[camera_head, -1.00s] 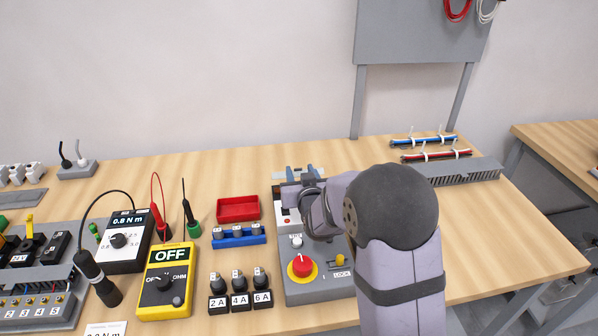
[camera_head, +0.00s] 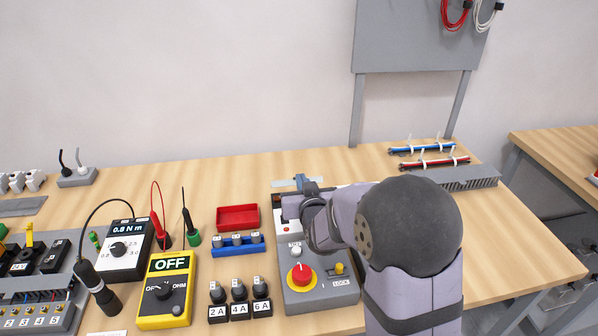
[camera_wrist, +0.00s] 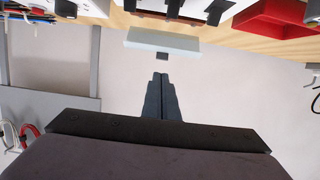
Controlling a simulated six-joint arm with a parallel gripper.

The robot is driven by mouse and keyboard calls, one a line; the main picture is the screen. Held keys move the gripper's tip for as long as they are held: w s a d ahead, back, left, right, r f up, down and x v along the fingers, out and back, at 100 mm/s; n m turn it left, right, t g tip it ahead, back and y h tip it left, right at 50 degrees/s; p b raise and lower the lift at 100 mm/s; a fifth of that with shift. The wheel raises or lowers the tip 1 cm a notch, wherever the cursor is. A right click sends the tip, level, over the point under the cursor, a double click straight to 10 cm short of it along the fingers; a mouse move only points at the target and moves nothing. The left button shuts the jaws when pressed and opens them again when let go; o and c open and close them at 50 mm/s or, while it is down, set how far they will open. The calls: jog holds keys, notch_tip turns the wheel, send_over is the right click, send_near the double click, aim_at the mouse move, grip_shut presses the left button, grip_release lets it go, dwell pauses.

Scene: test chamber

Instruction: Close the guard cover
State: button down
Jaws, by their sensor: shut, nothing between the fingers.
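The grey control box (camera_head: 320,298) sits on the bench, with a red knob on a yellow base and a LOCK label. A pale plate that looks like the guard cover (camera_head: 283,183) shows as a strip at the box's far edge. In the wrist view it is a pale, upside-down panel (camera_wrist: 165,44) with a small dark tab. It appears raised; its exact angle is unclear. My gripper (camera_head: 309,186) is over the far part of the box, close to the cover. In the wrist view its fingers (camera_wrist: 160,78) are together and empty, with a visible gap to the tab in the picture.
A red tray (camera_head: 238,217) and a blue fuse rack (camera_head: 238,244) stand left of the box. Several labelled black fuses and a yellow meter (camera_head: 166,292) are nearer the front left. Cable bundles and a grey slotted duct (camera_head: 468,178) lie at the back right.

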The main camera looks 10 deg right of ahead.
jog(key=w+d+r+m+h+p, duration=0.15)
jog(key=w+r+p, duration=0.25)
jog(key=r+p, duration=0.95)
jog(key=shift+s+a+f+n+g+y+b, duration=0.8)
jog(key=shift+f+g, duration=1.7)
jog(key=shift+f, duration=0.85)
jog(key=x, duration=0.9)
jog(key=shift+d+f, duration=0.1)
jog(key=shift+f, duration=0.4)
jog(key=shift+s+f+b, duration=0.35)
jog(key=shift+s+b, duration=0.3)
jog(key=shift+b, duration=0.1)
jog(key=shift+s, duration=0.35)
jog(key=shift+s+f, duration=0.3)
jog(key=shift+s, duration=0.15)
